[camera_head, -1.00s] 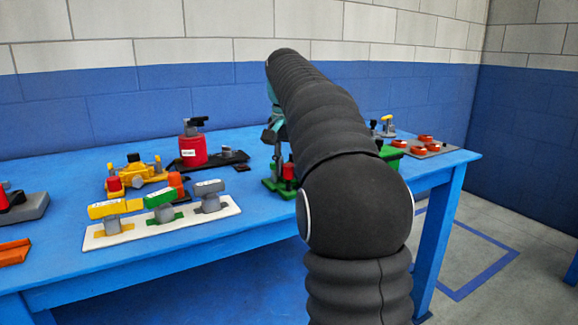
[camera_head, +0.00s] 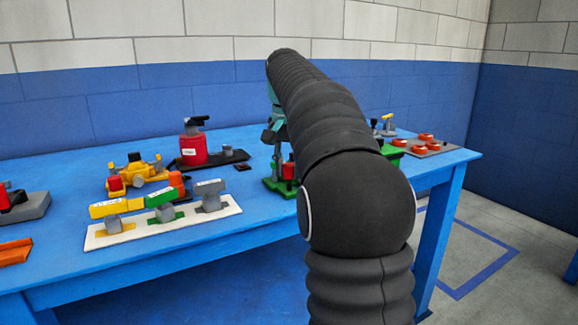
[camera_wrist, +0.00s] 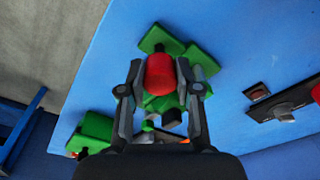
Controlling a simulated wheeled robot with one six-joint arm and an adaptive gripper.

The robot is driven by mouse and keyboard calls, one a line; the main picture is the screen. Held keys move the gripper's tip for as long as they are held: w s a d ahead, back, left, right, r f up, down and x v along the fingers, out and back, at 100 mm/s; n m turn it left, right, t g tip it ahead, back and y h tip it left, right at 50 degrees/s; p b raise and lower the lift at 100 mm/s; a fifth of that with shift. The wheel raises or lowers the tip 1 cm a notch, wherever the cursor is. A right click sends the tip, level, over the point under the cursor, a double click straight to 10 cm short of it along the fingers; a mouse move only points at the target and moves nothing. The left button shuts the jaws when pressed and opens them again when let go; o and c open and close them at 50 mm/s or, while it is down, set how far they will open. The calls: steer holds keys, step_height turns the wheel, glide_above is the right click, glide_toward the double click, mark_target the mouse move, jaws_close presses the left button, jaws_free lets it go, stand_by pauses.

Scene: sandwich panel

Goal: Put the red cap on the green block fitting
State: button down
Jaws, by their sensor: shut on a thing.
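My gripper (camera_wrist: 159,70) is shut on the red cap (camera_wrist: 160,76), with a finger on each side of it in the wrist view. The green block (camera_wrist: 203,60) lies beyond and around the cap in that view, with a dark part (camera_wrist: 162,46) showing just past the cap. In the head view the green block (camera_head: 276,187) stands on the blue table, partly hidden by my arm, and the red cap (camera_head: 288,171) shows just above its base. I cannot tell whether the cap touches the fitting.
A white strip (camera_head: 232,207) with yellow, green and grey handled valves lies to the left. A yellow fixture (camera_head: 146,178) and a red canister (camera_head: 193,151) stand behind it. A grey plate (camera_head: 440,149) with orange parts is at the far right.

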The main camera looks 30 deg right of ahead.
mark_target(289, 169)
steer(key=shift+f, duration=1.55)
stand_by(1.5)
steer(key=shift+c, duration=2)
jaws_free()
steer(key=shift+r, duration=0.15)
steer(key=shift+r+p, duration=0.75)
steer(key=shift+r, duration=2.85)
